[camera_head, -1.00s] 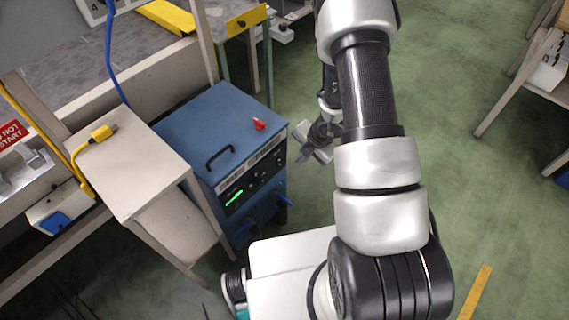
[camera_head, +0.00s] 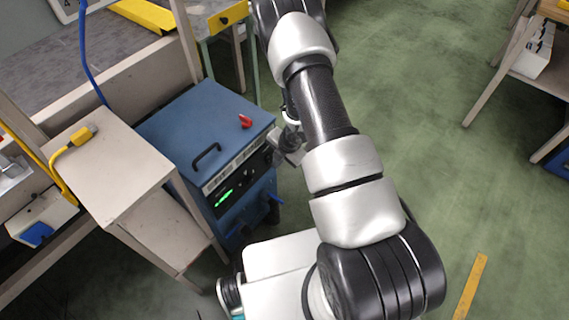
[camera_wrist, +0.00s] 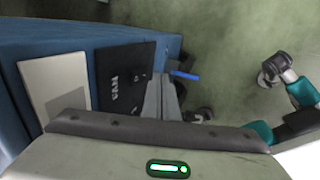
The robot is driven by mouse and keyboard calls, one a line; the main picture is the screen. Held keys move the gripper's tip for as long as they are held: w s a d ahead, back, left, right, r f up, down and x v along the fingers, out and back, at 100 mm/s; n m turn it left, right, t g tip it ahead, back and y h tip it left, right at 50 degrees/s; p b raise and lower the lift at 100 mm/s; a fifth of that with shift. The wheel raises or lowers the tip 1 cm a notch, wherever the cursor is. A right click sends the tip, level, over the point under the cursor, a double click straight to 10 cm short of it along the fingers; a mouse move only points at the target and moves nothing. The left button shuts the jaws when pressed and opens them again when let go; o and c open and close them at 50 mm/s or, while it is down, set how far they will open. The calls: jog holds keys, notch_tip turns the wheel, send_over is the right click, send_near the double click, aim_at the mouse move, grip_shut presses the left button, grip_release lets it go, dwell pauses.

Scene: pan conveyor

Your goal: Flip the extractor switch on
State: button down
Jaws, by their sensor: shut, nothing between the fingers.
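In the wrist view the cabinet (camera_wrist: 20,50) carries a black panel (camera_wrist: 122,62) lettered "FAN". Small dark parts on that panel beside my fingers may be the switch, but its position is unclear. My gripper (camera_wrist: 163,97) is shut and empty, with its tips over the right edge of the panel. I cannot tell whether they touch it. In the head view my gripper (camera_head: 277,150) is at the cabinet's right front, partly hidden by my arm.
A red object (camera_head: 245,121) lies on the cabinet top. A blue lever (camera_wrist: 187,75) sticks out beside the panel. A beige stand (camera_head: 105,165) with a yellow plug (camera_head: 84,135) is left of the cabinet. Green floor at right is open, with a yellow strip (camera_head: 470,288).

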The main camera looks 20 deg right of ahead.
jog(key=shift+w+a+f, duration=0.1)
jog(key=shift+w+a, duration=0.3)
jog(key=shift+w, duration=0.15)
jog(key=shift+w, duration=0.1)
jog(key=shift+w+a+f, duration=0.1)
jog(key=shift+a, duration=0.05)
jog(key=shift+r+p, duration=0.7)
jog(key=shift+r, duration=0.15)
